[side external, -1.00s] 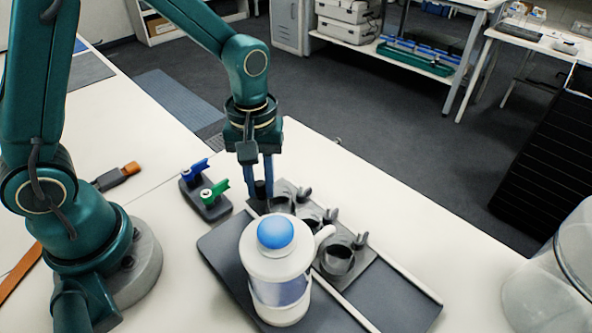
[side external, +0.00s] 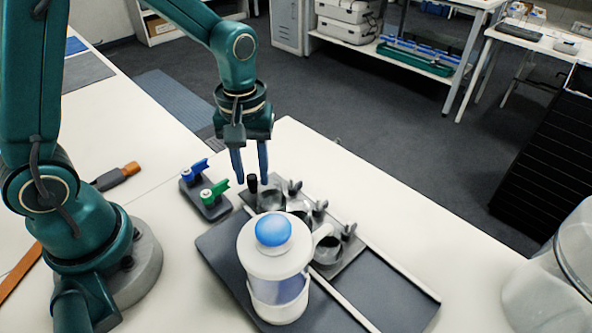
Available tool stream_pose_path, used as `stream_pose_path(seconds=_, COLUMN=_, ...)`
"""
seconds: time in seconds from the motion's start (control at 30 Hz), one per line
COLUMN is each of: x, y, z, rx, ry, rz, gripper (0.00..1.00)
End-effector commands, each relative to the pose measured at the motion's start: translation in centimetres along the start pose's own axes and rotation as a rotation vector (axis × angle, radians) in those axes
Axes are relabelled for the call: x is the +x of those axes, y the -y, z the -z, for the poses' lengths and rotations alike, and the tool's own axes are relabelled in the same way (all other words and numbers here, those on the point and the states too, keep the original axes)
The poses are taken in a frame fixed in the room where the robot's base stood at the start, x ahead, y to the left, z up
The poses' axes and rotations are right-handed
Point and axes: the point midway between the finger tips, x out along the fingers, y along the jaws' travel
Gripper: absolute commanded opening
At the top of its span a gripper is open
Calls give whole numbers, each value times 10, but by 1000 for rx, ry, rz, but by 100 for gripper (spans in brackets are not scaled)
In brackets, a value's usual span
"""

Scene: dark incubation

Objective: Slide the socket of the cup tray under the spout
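The cup tray (side external: 282,189) is a grey plate with several round sockets in a row, lying between two light rails on the dark base board (side external: 395,292). A small black knob (side external: 252,183) stands at its far left end. My gripper (side external: 251,178) is above the far end of the tray, fingers apart and pointing down, around or just above the knob. I cannot tell if they touch it.
A small dark stand (side external: 211,207) with a blue and a green valve-like piece is left of the tray. A screwdriver-like tool (side external: 117,176) lies farther left. A clear container (side external: 560,275) stands at the right.

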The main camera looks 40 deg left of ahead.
Motion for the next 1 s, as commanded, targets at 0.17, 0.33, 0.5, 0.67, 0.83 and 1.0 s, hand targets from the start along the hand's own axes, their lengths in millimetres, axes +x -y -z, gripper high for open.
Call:
stream_pose_path(seconds=0.17, x=-26, y=-1, z=1, rx=0, ry=-6, rz=-5, gripper=37)
stream_pose_path(seconds=0.33, x=-39, y=0, z=1, rx=0, ry=-4, rz=-3, gripper=37)
stream_pose_path(seconds=0.5, x=-40, y=0, z=0, rx=0, ry=-2, rz=-1, gripper=37)
stream_pose_path(seconds=0.67, x=-41, y=0, z=0, rx=0, ry=-3, rz=-3, gripper=37)
stream_pose_path(seconds=0.83, x=-60, y=-2, z=3, rx=1, ry=-57, rz=-52, gripper=37)
stream_pose_path(seconds=1.0, x=-96, y=7, z=-8, rx=47, ry=-161, rz=-141, gripper=37)
